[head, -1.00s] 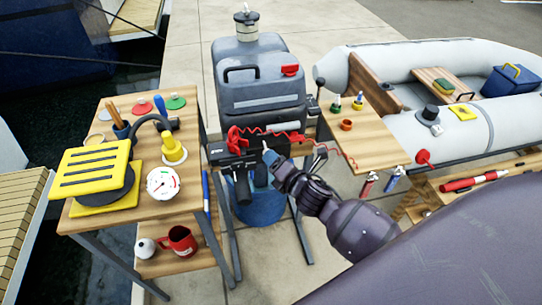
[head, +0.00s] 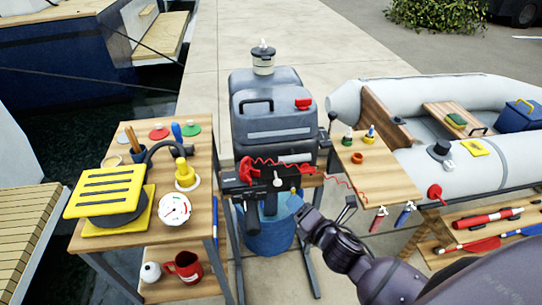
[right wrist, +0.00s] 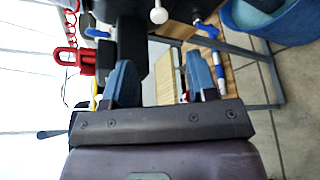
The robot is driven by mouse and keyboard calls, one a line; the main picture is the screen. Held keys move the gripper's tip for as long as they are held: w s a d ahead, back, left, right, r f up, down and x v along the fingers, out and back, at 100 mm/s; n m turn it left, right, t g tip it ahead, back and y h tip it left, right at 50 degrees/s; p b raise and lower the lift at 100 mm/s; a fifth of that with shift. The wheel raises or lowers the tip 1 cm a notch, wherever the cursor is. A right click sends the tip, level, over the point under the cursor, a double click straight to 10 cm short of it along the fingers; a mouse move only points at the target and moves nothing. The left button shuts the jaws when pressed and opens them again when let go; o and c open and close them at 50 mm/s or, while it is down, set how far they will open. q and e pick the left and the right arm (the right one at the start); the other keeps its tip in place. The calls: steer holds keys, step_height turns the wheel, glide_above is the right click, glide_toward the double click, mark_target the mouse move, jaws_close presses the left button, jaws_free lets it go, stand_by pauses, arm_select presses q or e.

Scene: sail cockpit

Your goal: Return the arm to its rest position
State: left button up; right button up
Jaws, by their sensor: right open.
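My right arm comes in from the lower right of the head view. Its gripper (head: 300,208) is in front of the outboard motor's tiller bracket (head: 265,183), near the blue bucket (head: 268,235), and seems apart from both. In the right wrist view the two blue fingers of the right gripper (right wrist: 162,82) stand apart with nothing between them. The red coiled cord and its red clip (right wrist: 68,60) show beside the fingers there. My left gripper is not in either view.
The left table (head: 205,165) holds a yellow slotted block, a gauge and a yellow fitting. A red mug (head: 184,266) stands on its lower shelf. The right side table (head: 378,180) holds small bottles. The grey inflatable boat (head: 450,155) lies behind it.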

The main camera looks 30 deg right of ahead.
steer(key=s+f+m+g, duration=0.2)
steer(key=s+f+m, duration=0.2)
steer(key=s+m, duration=0.4)
steer(key=s+f+m+g, duration=0.2)
steer(key=s+f+m, duration=0.3)
steer(key=m, duration=1.1)
steer(key=s, duration=0.3)
steer(key=shift+s+g+h, duration=0.3)
steer(key=shift+s+h, duration=0.1)
steer(key=shift+d, duration=0.1)
stand_by(1.1)
